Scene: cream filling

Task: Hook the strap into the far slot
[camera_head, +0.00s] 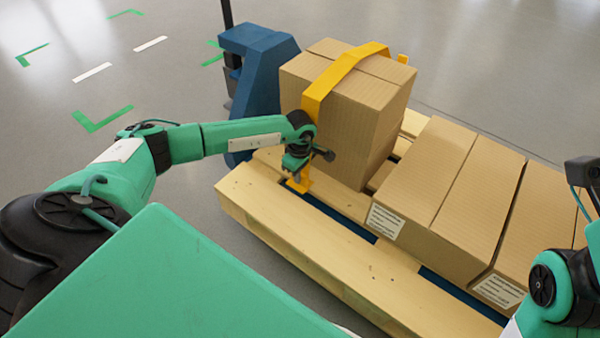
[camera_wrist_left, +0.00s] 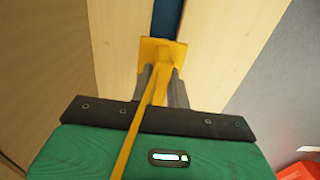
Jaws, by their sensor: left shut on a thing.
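A yellow strap (camera_head: 345,72) runs over the top of the tall cardboard box (camera_head: 338,130) and down its near side to a flat yellow end piece (camera_head: 300,184). My left gripper (camera_head: 297,163) is shut on the strap just above this end piece, beside the box's lower left edge. In the left wrist view, the strap (camera_wrist_left: 140,130) runs between the fingers (camera_wrist_left: 162,88), and the end piece (camera_wrist_left: 162,52) lies over a dark gap between pallet boards. Whether it is in the gap or only above it, I cannot tell. My right gripper's fingers are out of view.
The wooden pallet (camera_head: 300,255) has a long gap with blue showing (camera_head: 345,215). Lower cardboard boxes (camera_head: 440,180) stand on its right part. A blue pallet jack (camera_head: 258,80) stands behind the tall box. Grey floor (camera_head: 150,85) with green and white markings is open at left.

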